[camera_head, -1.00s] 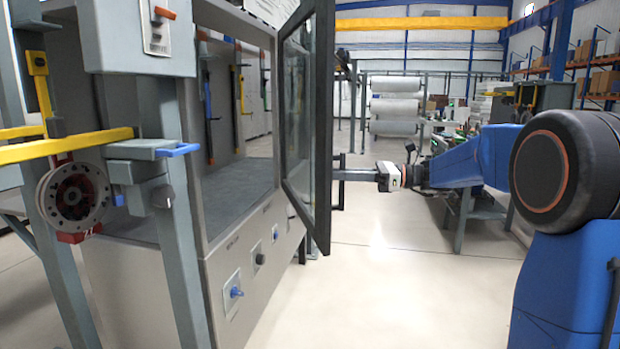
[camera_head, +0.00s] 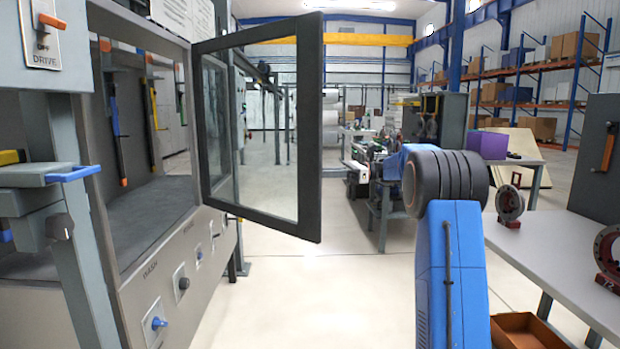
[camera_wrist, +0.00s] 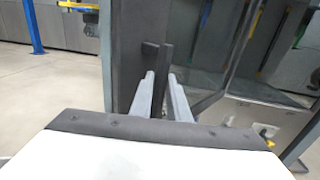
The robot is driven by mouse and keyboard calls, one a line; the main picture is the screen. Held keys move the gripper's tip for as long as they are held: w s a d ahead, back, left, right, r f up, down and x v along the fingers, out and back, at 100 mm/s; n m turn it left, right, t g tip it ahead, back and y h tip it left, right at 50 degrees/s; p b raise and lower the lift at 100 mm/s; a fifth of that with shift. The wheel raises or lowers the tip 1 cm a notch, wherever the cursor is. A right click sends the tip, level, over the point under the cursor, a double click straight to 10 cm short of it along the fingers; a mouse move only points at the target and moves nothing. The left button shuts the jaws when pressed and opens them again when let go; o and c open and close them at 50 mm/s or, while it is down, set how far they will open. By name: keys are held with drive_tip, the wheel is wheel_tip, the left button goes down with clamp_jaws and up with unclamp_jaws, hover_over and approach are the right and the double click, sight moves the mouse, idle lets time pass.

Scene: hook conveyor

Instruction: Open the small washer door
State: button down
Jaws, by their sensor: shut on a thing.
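The washer door (camera_head: 310,140) is a dark-framed glass panel. It stands swung out from the washer opening, with its free edge to the right in the head view. In the wrist view, my gripper (camera_wrist: 162,84) has its two grey fingers on either side of a dark upright handle bar (camera_wrist: 165,62) on the door. The fingers are shut on this handle. My gripper is hidden in the head view.
The washer front (camera_head: 170,285) has knobs and fills the left side. A grey table (camera_head: 560,265) with red-and-grey parts stands at right, with an orange-brown bin (camera_head: 525,330) low beside it. Pale floor (camera_head: 290,300) lies clear between washer and table.

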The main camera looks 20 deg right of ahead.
drive_tip(key=w+d+n+g, duration=0.1)
drive_tip(key=w+d+g, duration=0.1)
drive_tip(key=w+d, duration=0.3)
drive_tip(key=shift+w+d+n, duration=0.2)
drive_tip(key=shift+d+n, duration=0.1)
drive_tip(key=shift+d, duration=0.4)
drive_tip(key=c, duration=1.8)
unclamp_jaws()
wheel_tip(320, 180, up, 10)
